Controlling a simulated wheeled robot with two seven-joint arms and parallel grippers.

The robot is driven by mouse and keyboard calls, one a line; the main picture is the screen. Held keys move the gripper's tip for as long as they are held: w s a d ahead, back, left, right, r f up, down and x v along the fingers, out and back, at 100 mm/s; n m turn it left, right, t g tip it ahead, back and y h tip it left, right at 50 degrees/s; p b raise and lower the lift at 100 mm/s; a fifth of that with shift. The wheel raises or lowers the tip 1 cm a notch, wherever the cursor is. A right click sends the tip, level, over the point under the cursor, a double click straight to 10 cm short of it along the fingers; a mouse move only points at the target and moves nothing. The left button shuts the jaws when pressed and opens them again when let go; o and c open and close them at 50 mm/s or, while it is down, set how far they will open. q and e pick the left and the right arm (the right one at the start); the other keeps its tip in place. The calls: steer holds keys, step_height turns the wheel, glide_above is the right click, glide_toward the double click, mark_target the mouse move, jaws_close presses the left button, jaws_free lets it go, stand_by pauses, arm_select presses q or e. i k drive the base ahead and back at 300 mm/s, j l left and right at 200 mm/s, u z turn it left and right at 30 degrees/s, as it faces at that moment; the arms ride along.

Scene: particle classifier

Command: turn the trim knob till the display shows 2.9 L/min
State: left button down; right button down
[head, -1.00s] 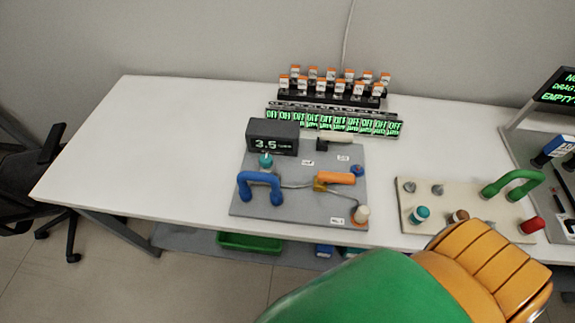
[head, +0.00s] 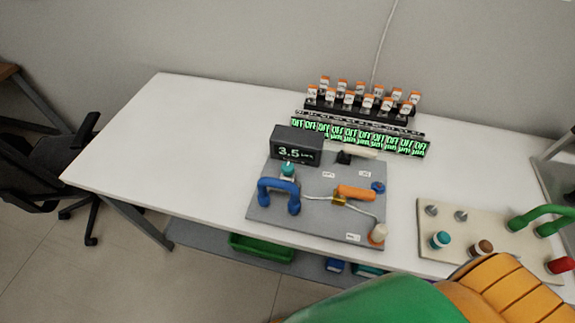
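The dark display box (head: 297,146) stands at the back left of a grey board (head: 315,220) and reads 3.5, with small unit text that is hard to read. A teal knob (head: 288,169) sits just in front of the display. A small blue knob (head: 378,187) is at the board's right side, and a pale knob with an orange base (head: 377,234) is at its front right corner. I cannot tell by label which is the trim knob. Neither of my grippers is in view.
A blue handle (head: 278,190) arches over the board's front left, and an orange-handled piece (head: 354,193) lies mid-board. A row of green-lit OFF displays (head: 360,137) stands behind. A beige board (head: 470,232) is to the right. The white table (head: 180,150) is clear at left.

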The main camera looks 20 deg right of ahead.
mark_target(286, 168)
steer(key=j+z, duration=0.2)
steer(key=z, duration=0.2)
steer(key=j+z, duration=0.5)
steer(key=z, duration=0.25)
steer(key=i+j, duration=0.05)
